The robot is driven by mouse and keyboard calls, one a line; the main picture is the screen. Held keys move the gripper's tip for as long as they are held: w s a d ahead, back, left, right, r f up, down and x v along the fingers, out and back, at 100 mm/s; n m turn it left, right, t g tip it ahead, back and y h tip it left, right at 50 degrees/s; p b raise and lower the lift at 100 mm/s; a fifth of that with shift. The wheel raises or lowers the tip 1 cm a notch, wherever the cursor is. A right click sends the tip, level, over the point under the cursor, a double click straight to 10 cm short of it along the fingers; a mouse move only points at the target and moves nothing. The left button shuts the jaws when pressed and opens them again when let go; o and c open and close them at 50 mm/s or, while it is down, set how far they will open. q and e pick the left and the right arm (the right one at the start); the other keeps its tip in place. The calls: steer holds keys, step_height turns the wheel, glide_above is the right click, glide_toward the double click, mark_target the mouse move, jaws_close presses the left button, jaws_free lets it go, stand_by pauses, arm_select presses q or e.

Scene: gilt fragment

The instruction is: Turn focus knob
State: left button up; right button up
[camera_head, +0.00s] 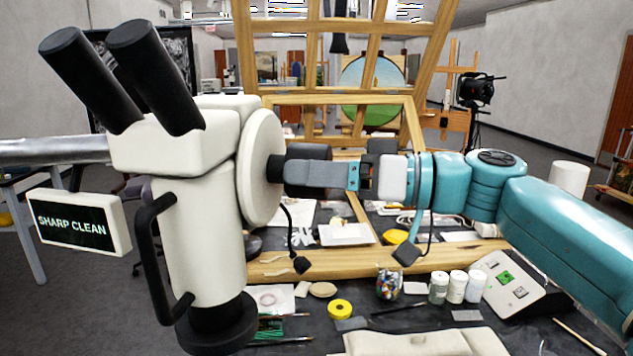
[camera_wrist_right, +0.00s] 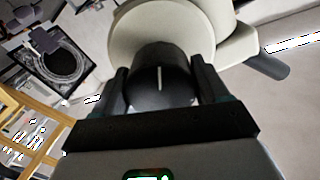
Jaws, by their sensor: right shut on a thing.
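A white stereo microscope (camera_head: 195,210) with two black eyepieces stands at the left of the head view. Its round white side disc (camera_head: 262,168) carries a black focus knob (camera_head: 276,169). My right gripper (camera_head: 283,170) comes in from the right and is shut on the knob. In the right wrist view the black knob (camera_wrist_right: 161,78) with a white index line sits between the two dark fingers of the gripper (camera_wrist_right: 162,90). The line stands nearly upright in that view. A small sign (camera_head: 78,221) reading "SHARP CLEAN" is at the microscope's left. My left gripper is not in view.
A wooden frame (camera_head: 340,125) stands behind my right arm. The dark table below holds a yellow tape roll (camera_head: 340,309), a jar of coloured bits (camera_head: 389,283), several white bottles (camera_head: 456,287) and a control box (camera_head: 515,288). A cable hangs near the disc.

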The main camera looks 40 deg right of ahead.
steer(key=o, duration=1)
steer(key=shift+s+d, duration=0.15)
steer(key=shift+d, duration=0.05)
steer(key=b+v, duration=0.4)
steer(key=v, duration=1.2)
stand_by(0.9)
